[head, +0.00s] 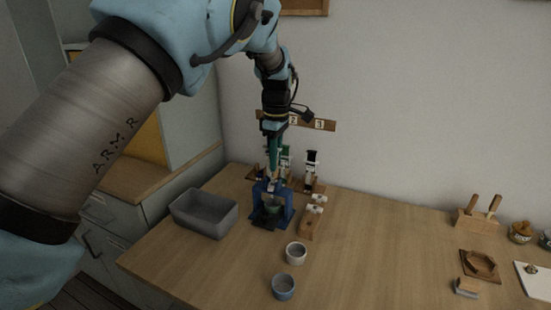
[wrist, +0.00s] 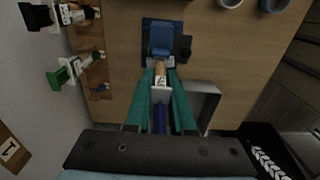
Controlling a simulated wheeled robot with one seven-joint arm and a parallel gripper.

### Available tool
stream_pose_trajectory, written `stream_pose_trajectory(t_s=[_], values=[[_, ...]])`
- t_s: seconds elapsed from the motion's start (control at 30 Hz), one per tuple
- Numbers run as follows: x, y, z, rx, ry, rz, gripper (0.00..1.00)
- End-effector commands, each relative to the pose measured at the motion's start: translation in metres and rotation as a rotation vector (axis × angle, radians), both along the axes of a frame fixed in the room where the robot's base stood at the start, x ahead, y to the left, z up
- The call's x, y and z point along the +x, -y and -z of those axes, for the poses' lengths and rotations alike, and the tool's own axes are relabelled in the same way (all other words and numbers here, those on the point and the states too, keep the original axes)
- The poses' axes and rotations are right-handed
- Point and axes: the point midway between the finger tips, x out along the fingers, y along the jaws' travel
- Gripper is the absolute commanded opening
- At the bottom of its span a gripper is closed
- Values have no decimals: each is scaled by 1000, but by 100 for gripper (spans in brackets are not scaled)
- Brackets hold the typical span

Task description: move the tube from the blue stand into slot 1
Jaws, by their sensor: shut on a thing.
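My gripper (head: 273,172) is above the blue stand (head: 284,207), by the wall. In the wrist view its two green fingers (wrist: 161,88) are shut on the tube (wrist: 160,81), which shows a pale label and a tan end. The blue stand (wrist: 162,36) shows just beyond the fingertips; I cannot tell whether the tube still touches it. A sign with the number 1 (wrist: 10,149) is at the left edge of the wrist view. A wooden rack (wrist: 98,72) runs along the wall; slot 1 itself is not clear, and my arm hides that end in the head view.
A green-topped holder (wrist: 60,75) and a black-topped one (head: 311,165) stand at the rack. A grey bin (head: 205,222) is left of the stand. A white cup (head: 296,254) and blue cup (head: 284,288) stand in front. The table's middle is clear.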

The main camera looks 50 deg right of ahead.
Motion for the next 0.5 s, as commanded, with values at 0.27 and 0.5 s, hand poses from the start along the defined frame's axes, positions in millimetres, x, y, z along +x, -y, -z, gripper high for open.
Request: stream_pose_trajectory(t_s=[0.27,0.5], values=[[0,0,8,1,0,0,0],[0,0,12,1,0,0,0]])
